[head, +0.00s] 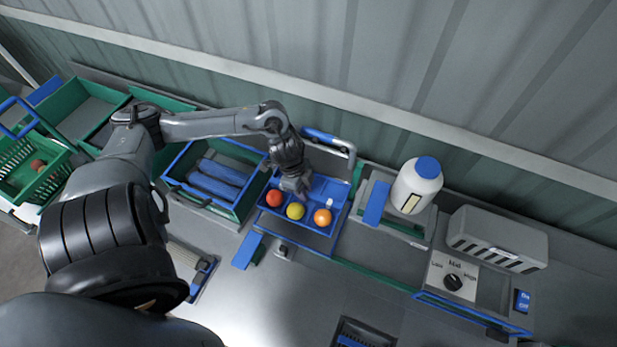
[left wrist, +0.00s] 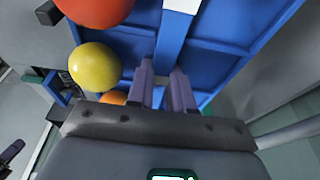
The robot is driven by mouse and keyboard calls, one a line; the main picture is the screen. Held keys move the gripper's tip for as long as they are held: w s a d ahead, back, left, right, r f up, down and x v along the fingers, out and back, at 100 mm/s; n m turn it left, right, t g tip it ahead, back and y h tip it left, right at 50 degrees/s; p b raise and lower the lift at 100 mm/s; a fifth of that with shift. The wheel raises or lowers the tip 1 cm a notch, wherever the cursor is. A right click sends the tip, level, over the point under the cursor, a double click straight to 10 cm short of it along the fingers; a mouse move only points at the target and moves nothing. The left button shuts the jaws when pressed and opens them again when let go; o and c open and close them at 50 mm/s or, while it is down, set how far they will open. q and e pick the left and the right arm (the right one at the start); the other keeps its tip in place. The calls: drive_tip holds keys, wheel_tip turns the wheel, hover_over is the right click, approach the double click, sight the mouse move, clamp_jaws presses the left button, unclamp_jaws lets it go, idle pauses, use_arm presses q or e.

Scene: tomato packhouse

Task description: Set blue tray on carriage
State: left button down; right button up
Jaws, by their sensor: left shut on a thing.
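The blue tray (head: 337,191) is right of centre in the head view, with a red tomato (head: 274,198), a yellow one (head: 295,211) and an orange one (head: 322,217) along its front side. My left gripper (head: 303,191) reaches down into the tray from above. In the left wrist view its fingers (left wrist: 165,85) are shut on a blue divider of the tray (left wrist: 172,42). I cannot tell whether the tray's underside touches what is below it. I cannot clearly pick out the carriage; the tray hides what lies under it. My right gripper is not in view.
A blue-rimmed green crate (head: 243,205) stands close left of the tray. A white bottle with a blue cap (head: 417,187) and a grey box (head: 497,240) stand to the right. A green rail (head: 378,274) runs along the bench front. A corrugated wall closes off the back.

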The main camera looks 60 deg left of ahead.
use_arm(q)
drive_tip(key=shift+s+d+f, duration=0.5)
drive_tip(key=shift+s+f, duration=0.1)
drive_tip(key=shift+f, duration=0.15)
drive_tip(key=shift+a+f+b, duration=0.15)
drive_tip(key=shift+f+b, duration=0.1)
drive_tip(key=shift+b, duration=0.35)
wheel_tip(320, 180, down, 5)
drive_tip(key=b, duration=0.5)
drive_tip(key=shift+r, duration=0.15)
drive_tip(key=shift+f+b, duration=0.65)
drive_tip(key=shift+f, duration=0.4)
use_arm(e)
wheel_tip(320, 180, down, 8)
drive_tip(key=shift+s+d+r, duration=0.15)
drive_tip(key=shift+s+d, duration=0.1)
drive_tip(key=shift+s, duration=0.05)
use_arm(q)
drive_tip(key=shift+f, duration=0.6)
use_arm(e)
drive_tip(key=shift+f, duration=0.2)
use_arm(q)
drive_tip(key=c, duration=0.9)
unclamp_jaws()
drive_tip(key=shift+c, duration=0.2)
drive_tip(key=c, duration=0.3)
